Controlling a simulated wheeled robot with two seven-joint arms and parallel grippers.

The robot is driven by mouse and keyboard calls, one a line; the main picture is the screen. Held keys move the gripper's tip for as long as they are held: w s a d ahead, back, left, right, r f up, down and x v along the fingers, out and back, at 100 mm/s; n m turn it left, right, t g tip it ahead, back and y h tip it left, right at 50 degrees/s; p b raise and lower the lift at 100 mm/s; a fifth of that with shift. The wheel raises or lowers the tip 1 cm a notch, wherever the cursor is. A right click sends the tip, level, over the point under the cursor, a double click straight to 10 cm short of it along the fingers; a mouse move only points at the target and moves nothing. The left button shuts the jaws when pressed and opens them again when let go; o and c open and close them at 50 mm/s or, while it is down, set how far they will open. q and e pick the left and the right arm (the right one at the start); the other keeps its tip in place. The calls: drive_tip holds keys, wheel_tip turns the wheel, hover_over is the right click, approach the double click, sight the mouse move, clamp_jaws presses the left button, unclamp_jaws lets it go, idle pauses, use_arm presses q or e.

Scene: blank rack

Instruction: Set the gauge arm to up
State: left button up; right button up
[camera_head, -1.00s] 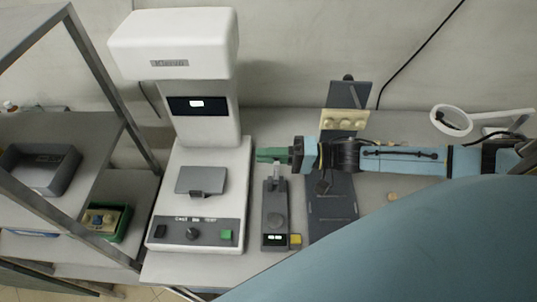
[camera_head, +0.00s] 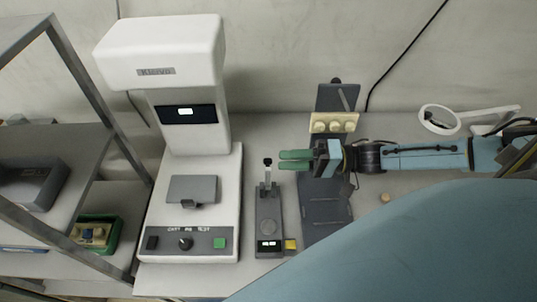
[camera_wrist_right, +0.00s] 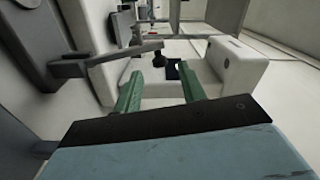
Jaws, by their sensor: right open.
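My right gripper (camera_head: 281,160) has green fingers pointing left. It is open and empty, just right of the knob and apart from it. In the right wrist view both fingers (camera_wrist_right: 160,85) are spread, with a dark knob-like shape beyond them. My left gripper is not in view.
A white test machine (camera_head: 226,165) with a grey plate stands left of the gauge. A yellow block (camera_head: 290,245) touches the gauge's right side. A dark panel (camera_head: 326,212) lies to the right, below my right arm. A metal rack (camera_head: 92,108) is at far left.

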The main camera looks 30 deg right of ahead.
drive_tip(key=v, duration=0.6)
idle(0.5)
